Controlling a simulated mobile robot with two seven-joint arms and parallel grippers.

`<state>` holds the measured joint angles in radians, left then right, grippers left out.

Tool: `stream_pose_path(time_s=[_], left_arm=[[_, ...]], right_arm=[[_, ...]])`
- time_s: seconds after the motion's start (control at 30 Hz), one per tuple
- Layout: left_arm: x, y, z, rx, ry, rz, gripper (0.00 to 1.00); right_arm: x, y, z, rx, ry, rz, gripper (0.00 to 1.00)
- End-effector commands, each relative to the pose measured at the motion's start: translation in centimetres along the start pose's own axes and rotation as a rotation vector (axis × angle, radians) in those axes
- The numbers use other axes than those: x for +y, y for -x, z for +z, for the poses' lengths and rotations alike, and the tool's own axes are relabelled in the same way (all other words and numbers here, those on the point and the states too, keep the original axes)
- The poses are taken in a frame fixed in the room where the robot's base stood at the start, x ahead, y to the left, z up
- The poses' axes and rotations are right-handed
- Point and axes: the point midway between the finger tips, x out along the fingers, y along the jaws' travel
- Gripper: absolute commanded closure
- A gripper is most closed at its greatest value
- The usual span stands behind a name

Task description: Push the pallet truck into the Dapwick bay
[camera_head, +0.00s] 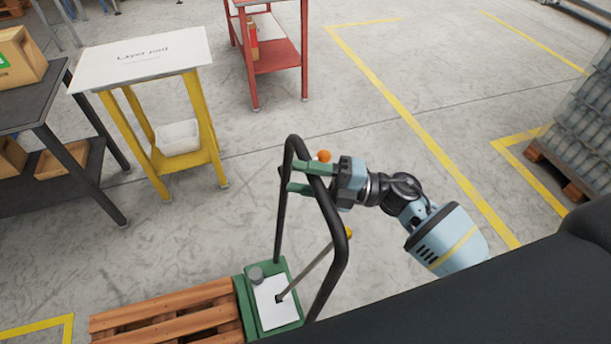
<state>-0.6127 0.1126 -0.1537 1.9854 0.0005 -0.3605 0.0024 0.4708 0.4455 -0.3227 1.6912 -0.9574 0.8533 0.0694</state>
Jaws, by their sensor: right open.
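The pallet truck shows in the lower middle of the head view, with a tall black loop handle (335,240) and a green base (244,305) with a white panel. A wooden pallet (165,318) lies against the base on the left, apparently on the truck; the forks are hidden. My right gripper (287,178) is at the top of the handle loop, its green fingers open on either side of the bar. I cannot tell if they touch it. Yellow floor lines (430,145) mark bays, but no Dapwick name is readable. My left gripper is out of view.
A yellow-legged stand with a white "Layer pad" top (145,58) and a dark table (50,130) stand at left. A red stand (270,60) is at the back. A loaded pallet (575,150) stands at right. Open grey floor lies between them.

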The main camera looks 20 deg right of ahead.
Motion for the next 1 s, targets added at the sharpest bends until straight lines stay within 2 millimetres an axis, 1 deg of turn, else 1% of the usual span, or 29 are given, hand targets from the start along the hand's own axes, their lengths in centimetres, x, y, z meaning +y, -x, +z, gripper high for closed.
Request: stream_pose_path(time_s=[0.17,0.5,0.8,1.0], left_arm=[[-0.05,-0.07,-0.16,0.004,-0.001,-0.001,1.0],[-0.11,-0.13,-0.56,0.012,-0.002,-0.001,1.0],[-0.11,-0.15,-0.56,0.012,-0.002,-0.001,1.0],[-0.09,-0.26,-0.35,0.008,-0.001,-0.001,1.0]], right_arm=[[-0.07,0.01,0.0,0.0,-0.001,0.0,0.55],[-0.07,0.04,-0.01,0.0,-0.001,-0.001,0.99],[-0.09,0.02,0.05,0.0,-0.001,-0.001,1.0],[-0.18,-0.25,0.48,0.0,-0.001,-0.001,1.0]])
